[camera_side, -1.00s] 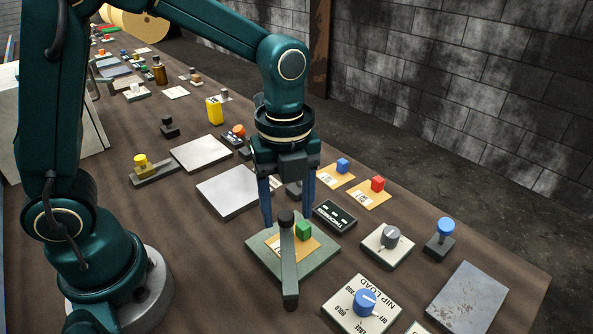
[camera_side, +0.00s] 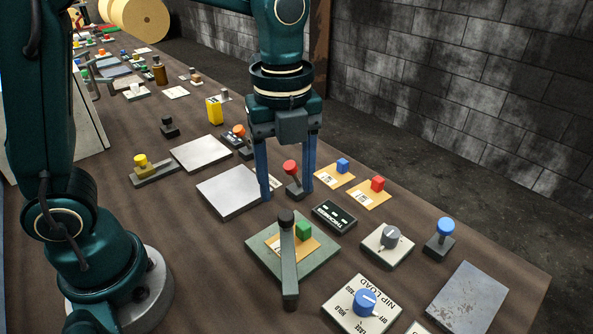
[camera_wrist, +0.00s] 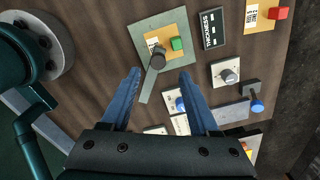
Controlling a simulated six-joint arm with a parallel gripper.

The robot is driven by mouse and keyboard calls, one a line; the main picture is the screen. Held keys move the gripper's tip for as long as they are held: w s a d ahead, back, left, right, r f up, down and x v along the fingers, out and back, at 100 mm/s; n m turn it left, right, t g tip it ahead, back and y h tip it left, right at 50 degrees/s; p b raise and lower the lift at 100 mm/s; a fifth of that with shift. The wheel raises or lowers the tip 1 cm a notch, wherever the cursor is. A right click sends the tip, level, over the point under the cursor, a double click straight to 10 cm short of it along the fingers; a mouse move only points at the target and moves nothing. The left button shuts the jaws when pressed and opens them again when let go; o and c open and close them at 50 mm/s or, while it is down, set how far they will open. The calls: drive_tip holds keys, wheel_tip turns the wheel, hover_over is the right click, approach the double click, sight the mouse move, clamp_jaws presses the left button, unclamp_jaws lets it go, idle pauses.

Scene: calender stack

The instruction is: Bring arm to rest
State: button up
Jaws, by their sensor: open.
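My gripper (camera_side: 287,192) is open and empty, raised above the table, with its two blue fingers apart and pointing down. In the wrist view my gripper (camera_wrist: 160,85) also shows empty between its fingers. Below and in front of it is a green-grey plate (camera_side: 262,243) bearing a tan card, a green block (camera_side: 304,230) and a dark lever (camera_side: 288,262) with a black knob. In the wrist view the green block (camera_wrist: 177,44) lies beside the black knob. A red-knobbed lever (camera_side: 291,168) shows between my fingers in the side view.
A blue block (camera_side: 343,165) and a red block (camera_side: 377,184) sit on tan cards to the right. A thickness box (camera_side: 335,215), a grey dial (camera_side: 390,236), a nip load dial (camera_side: 365,302) and a blue knob (camera_side: 445,227) stand nearby. Grey plates (camera_side: 230,192) lie left.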

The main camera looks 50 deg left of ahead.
drive_tip(key=s+a+r+n+t, duration=0.1)
drive_tip(key=s+n, duration=0.3)
drive_tip(key=n, duration=0.7)
drive_tip(key=s+a+r+n+t, duration=0.1)
drive_tip(key=s+a+n+t, duration=0.3)
drive_tip(key=n, duration=0.7)
drive_tip(key=shift+s+a+n, duration=0.2)
drive_tip(key=shift+s+n, duration=0.1)
drive_tip(key=shift+s, duration=0.2)
